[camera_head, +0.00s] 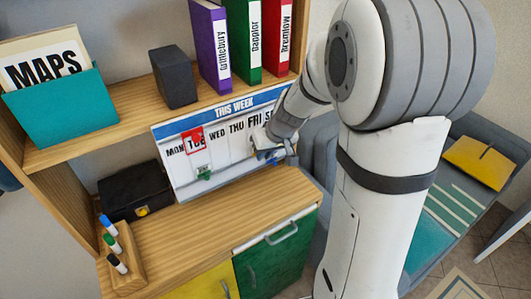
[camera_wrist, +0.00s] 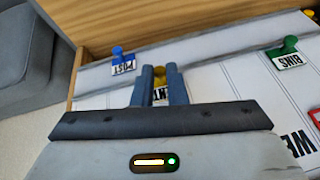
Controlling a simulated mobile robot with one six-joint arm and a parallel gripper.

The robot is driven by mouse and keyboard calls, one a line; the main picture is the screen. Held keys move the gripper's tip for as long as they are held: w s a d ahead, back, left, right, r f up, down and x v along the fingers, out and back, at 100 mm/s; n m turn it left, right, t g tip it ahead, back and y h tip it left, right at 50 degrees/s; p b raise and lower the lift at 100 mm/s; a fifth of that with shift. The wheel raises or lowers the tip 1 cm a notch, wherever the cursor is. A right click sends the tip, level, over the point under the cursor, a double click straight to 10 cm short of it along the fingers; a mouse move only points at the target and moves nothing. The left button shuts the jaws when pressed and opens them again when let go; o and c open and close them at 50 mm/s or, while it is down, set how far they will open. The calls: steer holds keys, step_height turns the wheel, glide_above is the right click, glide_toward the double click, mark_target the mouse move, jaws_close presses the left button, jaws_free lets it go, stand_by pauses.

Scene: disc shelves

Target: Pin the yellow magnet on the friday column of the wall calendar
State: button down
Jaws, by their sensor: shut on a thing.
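The wall calendar (camera_head: 187,184) is a white board with a blue "THIS WEEK" band and day columns, mounted above the wooden cabinet top. My gripper (camera_head: 268,155) is in front of its right part, below the FRI heading, and hides some of the columns there. In the wrist view, my gripper (camera_wrist: 160,72) is shut on the yellow magnet (camera_wrist: 160,83), which has a partly hidden white label. The calendar (camera_wrist: 215,80) appears upside down behind it. I cannot tell whether the magnet touches the board.
A green magnet (camera_wrist: 285,52) labelled BINS and a blue magnet (camera_wrist: 122,60) labelled POST sit along the calendar's lower strip. A red square frame (camera_head: 193,140) surrounds TUE. A shelf with binders (camera_head: 240,45) is above; a black case (camera_head: 140,192) stands left of the calendar.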

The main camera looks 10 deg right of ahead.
steer(key=shift+w+a, duration=0.15)
steer(key=shift+w, duration=0.3)
stand_by(0.4)
steer(key=c, duration=1.4)
jaws_free()
steer(key=shift+o, duration=0.2)
steer(key=v, duration=0.7)
steer(key=shift+r, duration=0.35)
steer(key=shift+s, duration=0.15)
steer(key=s+a+m+g+h, duration=0.1)
steer(key=s+h, duration=0.1)
steer(key=s, duration=1.7)
steer(key=shift+s+r+m, duration=0.25)
steer(key=shift+r+m, duration=0.15)
